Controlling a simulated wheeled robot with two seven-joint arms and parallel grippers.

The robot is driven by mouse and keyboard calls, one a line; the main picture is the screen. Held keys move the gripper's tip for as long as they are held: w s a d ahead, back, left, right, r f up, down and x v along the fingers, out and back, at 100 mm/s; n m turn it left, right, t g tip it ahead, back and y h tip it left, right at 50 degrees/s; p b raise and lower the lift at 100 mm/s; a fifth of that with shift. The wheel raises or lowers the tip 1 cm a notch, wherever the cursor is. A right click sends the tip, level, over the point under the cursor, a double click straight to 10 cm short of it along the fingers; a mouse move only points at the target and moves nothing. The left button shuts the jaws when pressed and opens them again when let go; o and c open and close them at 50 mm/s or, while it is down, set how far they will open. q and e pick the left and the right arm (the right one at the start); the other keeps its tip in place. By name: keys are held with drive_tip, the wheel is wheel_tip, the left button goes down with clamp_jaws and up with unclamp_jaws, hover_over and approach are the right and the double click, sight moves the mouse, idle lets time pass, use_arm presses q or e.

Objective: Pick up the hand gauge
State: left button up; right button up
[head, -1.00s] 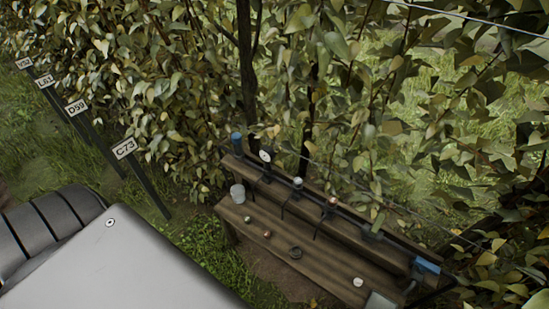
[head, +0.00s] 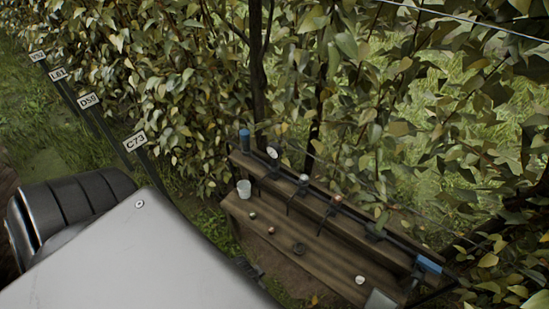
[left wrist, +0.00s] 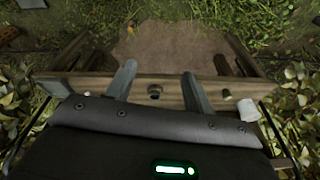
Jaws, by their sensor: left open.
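A round white dial on a dark stem (head: 272,153), which looks like the hand gauge, stands in the rack along the back of the wooden bench, beside a blue-topped tool. I cannot be sure it is the gauge. My left gripper (left wrist: 158,85) is open and empty in the left wrist view, its two grey fingers over the bench. In the head view my pale arm cover hides most of this gripper. My right gripper is in neither view.
The wooden bench (head: 325,270) carries a white cup (head: 244,189), several small round items and a dark ring (head: 298,248). More tools stand in the rack, with a blue-ended one (head: 428,264) at right. Leafy branches crowd behind. Label posts (head: 135,141) stand at left.

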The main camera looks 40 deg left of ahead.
use_arm(q)
wheel_tip(320, 180, up, 11)
drive_tip(key=w, duration=0.2)
wheel_tip(320, 180, up, 20)
drive_tip(key=m+g+y, duration=0.3)
drive_tip(key=m+y, duration=0.2)
drive_tip(key=m, duration=1.1)
hover_over(272, 150)
drive_tip(key=w+d, duration=0.1)
drive_tip(key=d, duration=0.3)
drive_tip(key=shift+p+x, duration=0.55)
drive_tip(key=shift+x, duration=2.45)
drive_tip(key=x, duration=0.1)
drive_tip(key=p+x, duration=0.1)
drive_tip(key=x, duration=0.2)
drive_tip(key=shift+w+a, duration=0.25)
drive_tip(key=shift+a+f, duration=0.15)
drive_tip(key=shift+f, duration=0.4)
drive_tip(key=c, duration=1.1)
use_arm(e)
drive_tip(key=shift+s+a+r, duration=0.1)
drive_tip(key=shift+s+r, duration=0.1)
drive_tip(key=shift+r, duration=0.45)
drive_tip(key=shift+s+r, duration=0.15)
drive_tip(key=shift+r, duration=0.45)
